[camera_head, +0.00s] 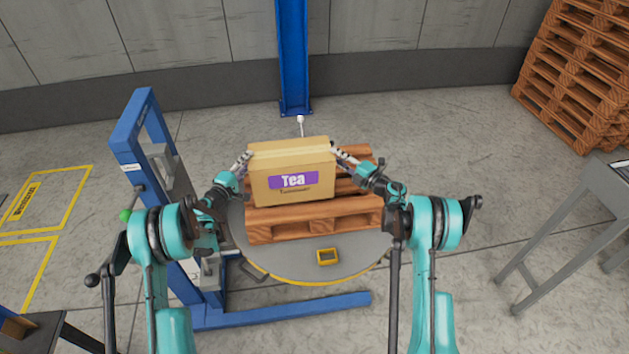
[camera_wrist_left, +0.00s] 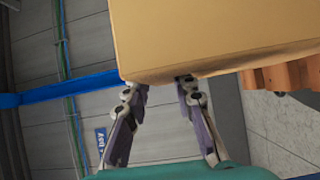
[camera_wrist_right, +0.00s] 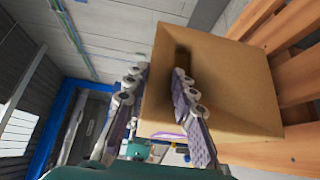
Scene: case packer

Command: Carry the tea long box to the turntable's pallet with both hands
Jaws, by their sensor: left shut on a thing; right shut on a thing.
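The tea long box (camera_head: 291,171) is a tan carton with a purple "Tea" label on its near face. In the head view it is over the wooden pallet (camera_head: 316,222) on the round turntable (camera_head: 290,266); I cannot tell whether it touches the pallet boards. My left gripper (camera_head: 246,158) is shut on the box's upper left side, and the box (camera_wrist_left: 220,35) fills the top of the left wrist view. My right gripper (camera_head: 337,154) is shut on its upper right side; in the right wrist view one finger lies against the box (camera_wrist_right: 235,85). The far side is hidden.
A blue frame (camera_head: 140,130) stands left of the turntable and a blue post (camera_head: 293,60) behind it. A small yellow square piece (camera_head: 327,257) lies on the turntable's front. Stacked pallets (camera_head: 580,75) and a grey table (camera_head: 595,200) are at the right.

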